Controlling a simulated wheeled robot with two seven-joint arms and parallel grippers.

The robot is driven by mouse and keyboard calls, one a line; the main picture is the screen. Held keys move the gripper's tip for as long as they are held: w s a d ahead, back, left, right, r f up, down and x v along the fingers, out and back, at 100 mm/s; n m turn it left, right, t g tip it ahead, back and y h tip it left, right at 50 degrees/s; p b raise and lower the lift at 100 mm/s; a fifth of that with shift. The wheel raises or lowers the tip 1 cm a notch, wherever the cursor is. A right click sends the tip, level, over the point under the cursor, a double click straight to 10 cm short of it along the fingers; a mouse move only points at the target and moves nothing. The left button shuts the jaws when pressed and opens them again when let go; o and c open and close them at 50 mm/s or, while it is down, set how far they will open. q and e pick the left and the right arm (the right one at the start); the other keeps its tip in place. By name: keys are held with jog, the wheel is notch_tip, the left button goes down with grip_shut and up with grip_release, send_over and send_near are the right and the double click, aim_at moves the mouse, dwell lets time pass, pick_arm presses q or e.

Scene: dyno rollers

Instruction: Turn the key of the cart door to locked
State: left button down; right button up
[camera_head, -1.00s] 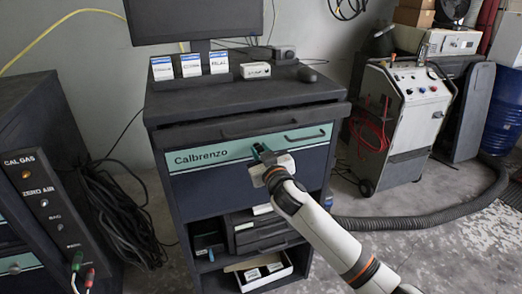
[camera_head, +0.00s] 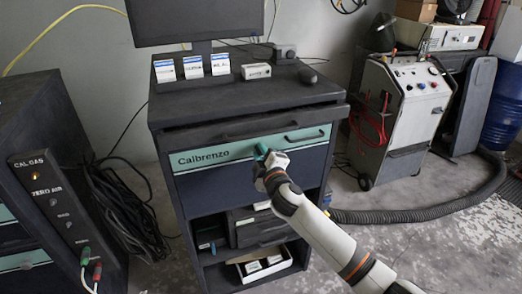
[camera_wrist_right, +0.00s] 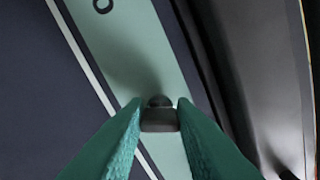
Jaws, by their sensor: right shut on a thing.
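The door looks shut. My right gripper (camera_head: 262,151) is at the teal stripe, right of the name, and hides the key in the head view. In the right wrist view its teal fingers (camera_wrist_right: 160,112) are shut on the small grey key (camera_wrist_right: 160,121), one on each side. The stripe (camera_wrist_right: 128,50) runs slanted in that view, so the gripper is rolled relative to the door. My left gripper is out of view.
A black handle (camera_head: 305,136) sits on the stripe right of my gripper. The cart top (camera_head: 220,103) holds a monitor, cards and small boxes. Open shelves with a white tray (camera_head: 263,271) lie below the door. A grey machine (camera_head: 405,110) stands at the right.

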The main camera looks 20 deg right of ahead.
jog(key=n+p, duration=0.1)
jog(key=n, duration=0.3)
jog(key=shift+f+n, duration=0.15)
jog(key=shift+n, duration=0.25)
dwell(0.4)
jog(key=o, duration=1)
jog(key=s, duration=1.2)
jog(key=shift+d+b, duration=0.2)
jog(key=shift+b, duration=0.1)
